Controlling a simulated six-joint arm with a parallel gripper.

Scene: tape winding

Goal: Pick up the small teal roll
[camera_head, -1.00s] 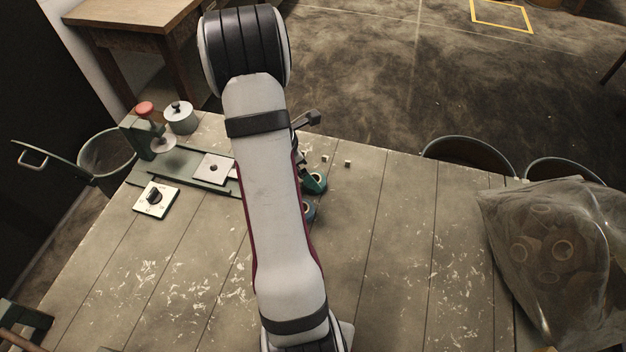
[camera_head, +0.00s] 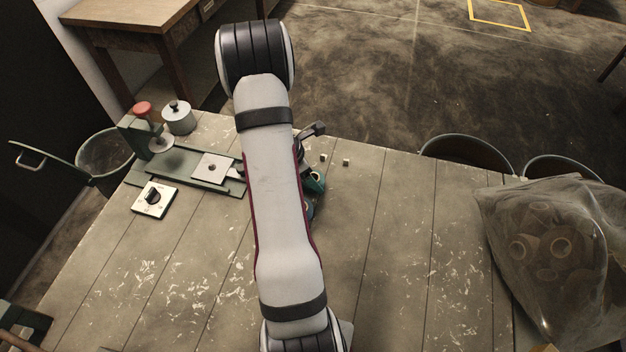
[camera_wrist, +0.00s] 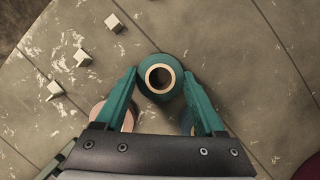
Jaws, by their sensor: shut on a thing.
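The small teal roll (camera_wrist: 152,94) stands in the wrist view with its tan core ring facing the camera. My gripper (camera_wrist: 160,74) has its two teal fingers on either side of the roll, shut on it near the tips. I cannot tell whether the roll is clear of the table. In the head view my arm hides most of the gripper. A teal patch (camera_head: 318,182) shows at the arm's right edge, and I cannot tell whether it is roll or finger.
A pinkish roll (camera_wrist: 110,112) and a blue roll (camera_wrist: 187,120) sit partly behind my fingers. White cubes (camera_wrist: 114,22) lie nearby. A green fixture (camera_head: 190,168), a switch plate (camera_head: 145,208) and a bag of rolls (camera_head: 545,250) are on the table (camera_head: 400,230).

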